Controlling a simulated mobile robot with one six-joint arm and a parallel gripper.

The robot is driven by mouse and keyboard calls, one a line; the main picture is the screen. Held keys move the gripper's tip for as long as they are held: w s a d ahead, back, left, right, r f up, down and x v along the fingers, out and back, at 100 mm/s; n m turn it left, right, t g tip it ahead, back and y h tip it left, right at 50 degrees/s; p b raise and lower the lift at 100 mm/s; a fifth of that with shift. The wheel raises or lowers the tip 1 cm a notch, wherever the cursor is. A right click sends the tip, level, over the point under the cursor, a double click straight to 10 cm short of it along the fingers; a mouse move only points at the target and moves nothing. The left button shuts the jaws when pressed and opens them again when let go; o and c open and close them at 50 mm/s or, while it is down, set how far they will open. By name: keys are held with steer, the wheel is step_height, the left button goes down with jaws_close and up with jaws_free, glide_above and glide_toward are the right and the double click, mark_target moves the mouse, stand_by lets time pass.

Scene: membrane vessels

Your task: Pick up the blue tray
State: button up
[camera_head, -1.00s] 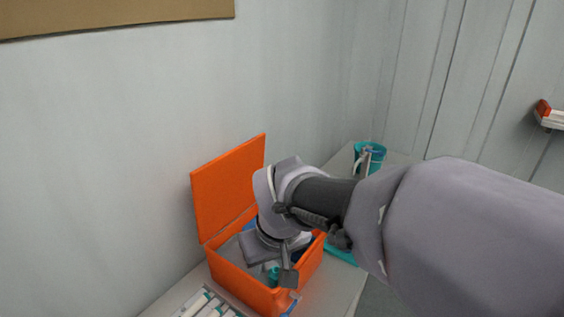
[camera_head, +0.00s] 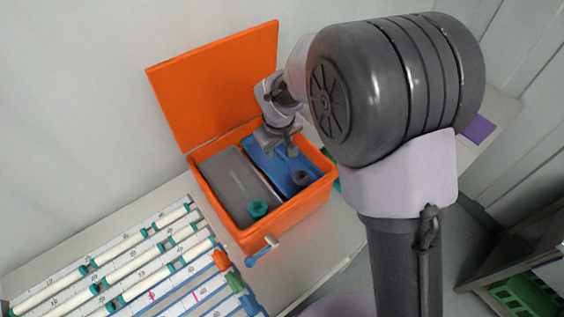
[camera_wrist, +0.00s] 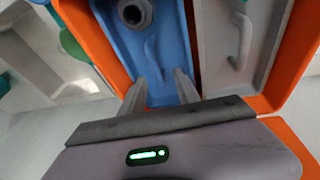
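The blue tray (camera_head: 268,162) lies in the right part of an open orange box (camera_head: 236,236) in the head view. It has a dark round fitting near its front end. In the wrist view the blue tray (camera_wrist: 173,47) fills the upper middle and shows a raised blue handle (camera_wrist: 152,60). My gripper (camera_head: 283,146) is over the back part of the tray. In the wrist view its two fingers (camera_wrist: 161,80) stand apart, with the handle just beyond and between their tips. Nothing is held. Contact with the tray cannot be told.
The raised orange lid (camera_head: 215,85) stands behind, near the wall. A rack of white tubes (camera_head: 130,262) lies at the front left. A blue-handled valve (camera_head: 262,249) sits at the box's front.

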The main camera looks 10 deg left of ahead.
mark_target(281, 155)
steer(key=x, duration=0.2)
steer(key=b+x, duration=0.1)
steer(key=x, duration=0.1)
steer(key=d+x, duration=0.1)
steer(key=x, duration=0.1)
steer(key=shift+f, duration=0.15)
steer(key=shift+w+a+f, duration=0.15)
steer(key=shift+w+f, duration=0.1)
steer(key=shift+f, duration=0.05)
steer(key=shift+s+r, duration=0.1)
steer(key=shift+r, duration=0.05)
steer(key=shift+c, duration=0.5)
jaws_close()
